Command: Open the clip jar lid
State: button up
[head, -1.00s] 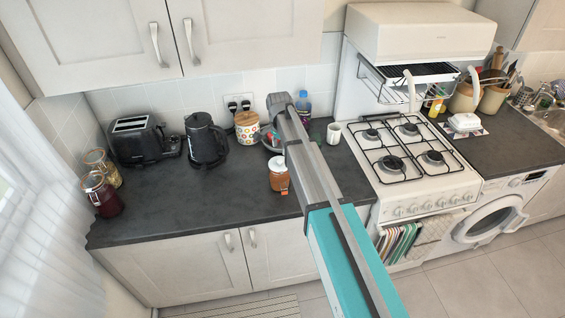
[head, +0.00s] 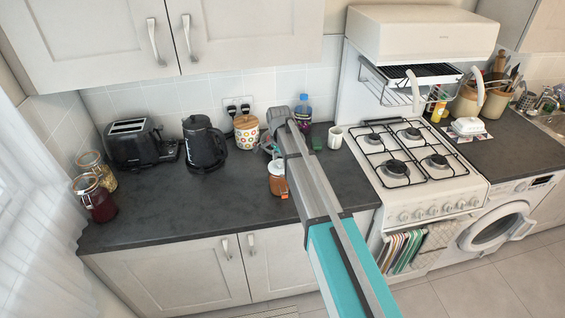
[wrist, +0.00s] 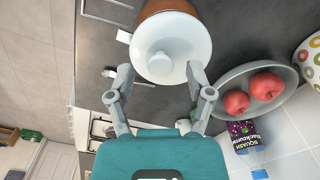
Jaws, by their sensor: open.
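A jar with an orange-brown body and a white lid (head: 276,168) stands on the dark counter in the head view, just left of my arm. In the wrist view its round white lid (wrist: 172,48) with a centre knob fills the top middle. My gripper (wrist: 160,76) is open, with one fingertip on each side of the lid's near edge. I cannot tell whether the fingers touch it. A small white tab (wrist: 125,37) sticks out beside the jar. Two glass clip jars, one dark red (head: 97,203) and one pale (head: 99,170), stand at the counter's left end.
A grey bowl with red apples (wrist: 258,92) and a squash bottle (wrist: 243,133) are close by in the wrist view. A kettle (head: 204,143), toaster (head: 131,143) and patterned canister (head: 246,132) line the back. A mug (head: 335,137) and hob (head: 410,155) are right. The counter's left front is clear.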

jog(key=shift+c, duration=0.2)
grip_shut()
dwell(0.3)
